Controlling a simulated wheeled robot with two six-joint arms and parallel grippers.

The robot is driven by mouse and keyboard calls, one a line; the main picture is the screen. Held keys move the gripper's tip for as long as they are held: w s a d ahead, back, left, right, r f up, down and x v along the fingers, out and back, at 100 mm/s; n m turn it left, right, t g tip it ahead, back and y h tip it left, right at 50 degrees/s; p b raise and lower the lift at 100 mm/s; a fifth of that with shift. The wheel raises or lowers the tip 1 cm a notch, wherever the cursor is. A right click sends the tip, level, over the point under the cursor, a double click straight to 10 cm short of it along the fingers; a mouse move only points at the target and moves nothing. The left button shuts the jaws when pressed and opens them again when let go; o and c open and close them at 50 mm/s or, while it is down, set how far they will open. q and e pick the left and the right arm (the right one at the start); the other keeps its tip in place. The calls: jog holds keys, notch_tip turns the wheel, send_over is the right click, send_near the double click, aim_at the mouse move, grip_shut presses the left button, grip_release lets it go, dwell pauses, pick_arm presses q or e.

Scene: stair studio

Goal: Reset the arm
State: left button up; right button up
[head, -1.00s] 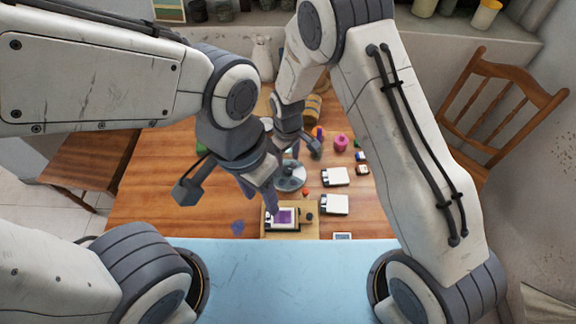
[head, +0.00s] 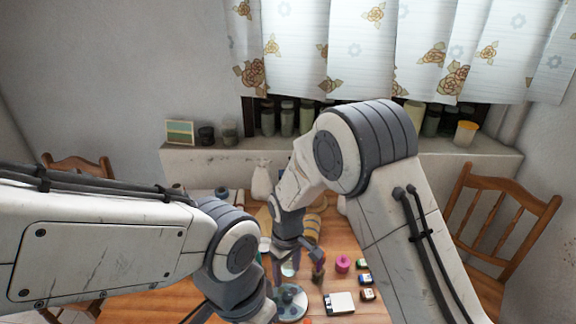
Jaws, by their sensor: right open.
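My right arm reaches in from the right, and its gripper (head: 297,268) hangs over the far part of the wooden table (head: 340,237). Its fingers are apart and nothing shows held between them. My left arm comes in from the left at the bottom. Its wrist shows near the lower middle, but its fingers are cut off by the bottom edge.
A grey disc (head: 290,303), a white box (head: 339,303), a pink object (head: 343,264) and small bottles are on the table near my right gripper. A white vase (head: 262,182) stands behind. Wooden chairs (head: 500,235) flank it. A ledge with jars (head: 466,133) lies beyond.

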jog(key=s+r, duration=1.1)
jog(key=r, duration=0.1)
jog(key=s+d+r, duration=0.2)
jog(key=s, duration=0.4)
jog(key=s+d+r+m+y, duration=0.1)
jog(key=s+d+r, duration=0.2)
jog(key=s, duration=0.4)
jog(key=shift+r+m, duration=0.15)
jog(key=shift+m, duration=0.15)
